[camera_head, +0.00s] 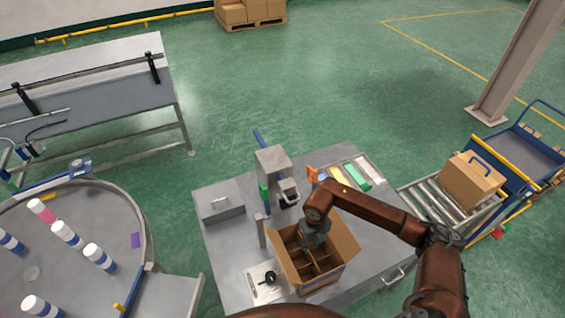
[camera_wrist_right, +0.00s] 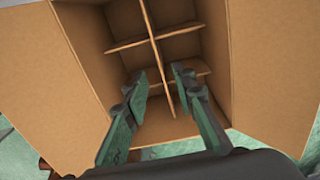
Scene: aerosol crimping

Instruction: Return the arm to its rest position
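My right arm (camera_head: 385,212) reaches in from the right, over the work table. Its gripper (camera_head: 314,240) is at the open cardboard box (camera_head: 345,238), above or inside its mouth; the exact depth is hard to tell. In the right wrist view, the two fingers (camera_wrist_right: 159,78) are spread apart with nothing between them. They point down at the box's crossed cardboard dividers (camera_wrist_right: 157,50), and the compartments in sight look empty. My left gripper is not in view.
A crimping press (camera_head: 273,170) stands behind the box, with coloured bins (camera_head: 350,178) to its right. A roller conveyor (camera_head: 430,205) carries a closed carton (camera_head: 470,180). A round table (camera_head: 100,205) with several white cans is at left. Open floor lies beyond.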

